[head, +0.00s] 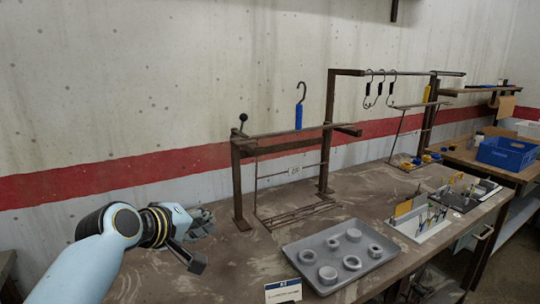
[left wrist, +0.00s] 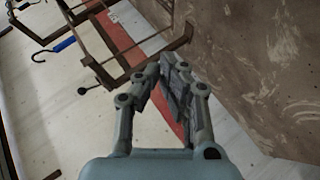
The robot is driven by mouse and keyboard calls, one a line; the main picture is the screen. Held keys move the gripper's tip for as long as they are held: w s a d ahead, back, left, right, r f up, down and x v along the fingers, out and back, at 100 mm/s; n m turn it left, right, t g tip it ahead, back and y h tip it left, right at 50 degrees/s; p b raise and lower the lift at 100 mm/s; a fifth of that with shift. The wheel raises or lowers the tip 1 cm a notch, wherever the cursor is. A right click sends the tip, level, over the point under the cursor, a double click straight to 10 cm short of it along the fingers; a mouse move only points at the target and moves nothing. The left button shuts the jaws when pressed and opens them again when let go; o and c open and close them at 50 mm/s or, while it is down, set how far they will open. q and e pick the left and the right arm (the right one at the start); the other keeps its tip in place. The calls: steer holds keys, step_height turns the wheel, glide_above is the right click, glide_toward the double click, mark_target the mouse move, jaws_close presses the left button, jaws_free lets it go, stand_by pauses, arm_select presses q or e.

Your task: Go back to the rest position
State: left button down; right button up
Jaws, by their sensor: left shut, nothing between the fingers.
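My left gripper (head: 203,240) is above the left end of the brown workbench (head: 290,222), left of the metal rack frame (head: 237,185). It is shut and empty. In the left wrist view its two fingers (left wrist: 160,82) come together at the tips, with the rack frame (left wrist: 105,65) beyond them. My right gripper is not in view.
A grey tray (head: 300,245) with several grey rings lies in front of the rack. A blue-handled hook (head: 299,117) hangs on the rack's rail. More hooks (head: 379,85) hang at the right. A blue crate (head: 506,153) stands far right. The bench's left end looks clear.

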arm_select(q)
steer(key=s+a+f+m+g+y, duration=0.1)
steer(key=s+a+f+m+g, duration=0.15)
steer(key=s, duration=0.65)
steer(key=s+a+f+m+g+y, duration=0.2)
steer(key=s+a+f+m, duration=0.15)
steer(key=s, duration=0.65)
steer(key=s+a+r+m+g+y, duration=0.1)
steer(key=s+a+m+g+y, duration=0.15)
steer(key=s, duration=0.65)
steer(key=s+a+r+m+g+y, duration=0.1)
steer(key=s+a, duration=0.3)
steer(key=s, duration=0.6)
step_height(320, 180, down, 36)
steer(key=a+r+g+b, duration=0.1)
steer(key=a+b, duration=0.2)
steer(key=b, duration=0.7)
steer(key=s+f+b, duration=0.4)
steer(key=s+f, duration=0.6)
steer(key=f, duration=0.3)
steer(key=s+f+n+g+b, duration=0.1)
steer(key=s+f+b, duration=0.4)
steer(key=s+f, duration=0.4)
step_height(320, 180, down, 5)
steer(key=shift+s+a+r+h, duration=0.2)
steer(key=shift+s+a+h, duration=0.1)
steer(key=shift+s+h, duration=0.05)
